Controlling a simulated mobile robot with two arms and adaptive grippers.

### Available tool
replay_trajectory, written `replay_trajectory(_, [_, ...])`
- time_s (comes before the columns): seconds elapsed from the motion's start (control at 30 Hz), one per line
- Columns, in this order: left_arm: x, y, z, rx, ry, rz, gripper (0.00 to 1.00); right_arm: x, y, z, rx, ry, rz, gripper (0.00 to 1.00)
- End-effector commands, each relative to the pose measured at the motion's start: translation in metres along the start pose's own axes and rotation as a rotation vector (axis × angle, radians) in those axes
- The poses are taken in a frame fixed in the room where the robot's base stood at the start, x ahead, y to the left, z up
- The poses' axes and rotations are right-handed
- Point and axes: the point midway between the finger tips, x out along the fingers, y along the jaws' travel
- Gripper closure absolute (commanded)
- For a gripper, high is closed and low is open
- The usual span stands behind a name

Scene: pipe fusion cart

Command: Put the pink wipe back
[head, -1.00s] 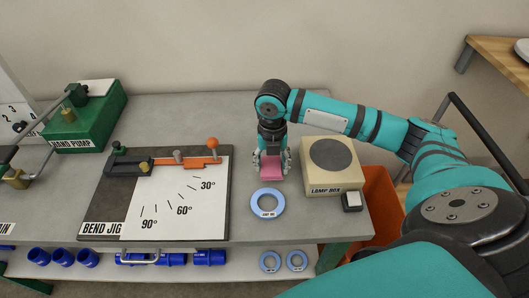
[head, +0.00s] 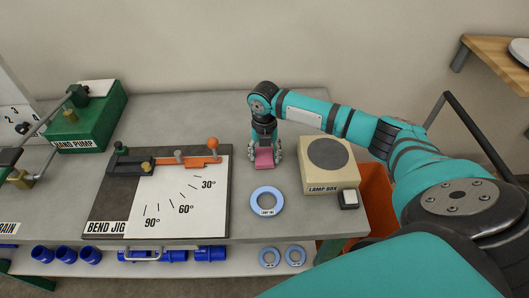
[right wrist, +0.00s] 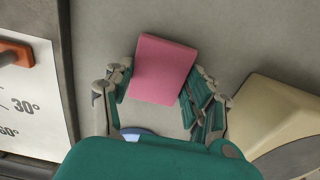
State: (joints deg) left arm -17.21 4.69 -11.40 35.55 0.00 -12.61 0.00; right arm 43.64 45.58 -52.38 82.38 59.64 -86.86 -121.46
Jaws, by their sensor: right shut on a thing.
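The pink wipe (head: 264,158) is a small pink block between the fingers of my right gripper (head: 265,150), over the grey cart top between the bend jig and the lamp box. In the right wrist view the pink wipe (right wrist: 163,70) sits tilted between the fingers of my right gripper (right wrist: 160,95), which is shut on it. I cannot tell whether its underside touches the cart top. My left gripper is not in view.
A blue ring (head: 267,201) lies on the cart top in front of the gripper. The lamp box (head: 343,184) stands close on the right, with a small white-topped block (head: 348,199) before it. The bend jig (head: 103,208) is on the left. An orange bin (head: 376,197) stands beside the cart.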

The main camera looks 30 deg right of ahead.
Motion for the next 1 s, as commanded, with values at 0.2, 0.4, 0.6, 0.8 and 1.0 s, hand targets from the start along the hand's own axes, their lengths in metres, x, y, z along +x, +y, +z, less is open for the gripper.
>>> replay_trajectory(0.2, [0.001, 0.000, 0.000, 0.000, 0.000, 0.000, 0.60, 0.003, 0.000, 0.000, 0.001, 0.000, 0.000, 0.36])
replay_trajectory(0.4, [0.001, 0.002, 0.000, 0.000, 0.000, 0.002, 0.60, 0.003, 0.000, 0.000, 0.001, 0.000, 0.000, 0.22])
replay_trajectory(0.6, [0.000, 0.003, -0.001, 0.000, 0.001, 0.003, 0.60, 0.002, 0.000, 0.000, 0.001, 0.000, 0.000, 0.22])
replay_trajectory(0.8, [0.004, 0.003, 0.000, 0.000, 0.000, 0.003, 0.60, -0.019, 0.000, 0.001, 0.001, -0.003, 0.003, 0.22])
replay_trajectory(1.0, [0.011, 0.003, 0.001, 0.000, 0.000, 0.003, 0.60, -0.063, 0.000, 0.001, 0.000, -0.004, 0.002, 0.22])
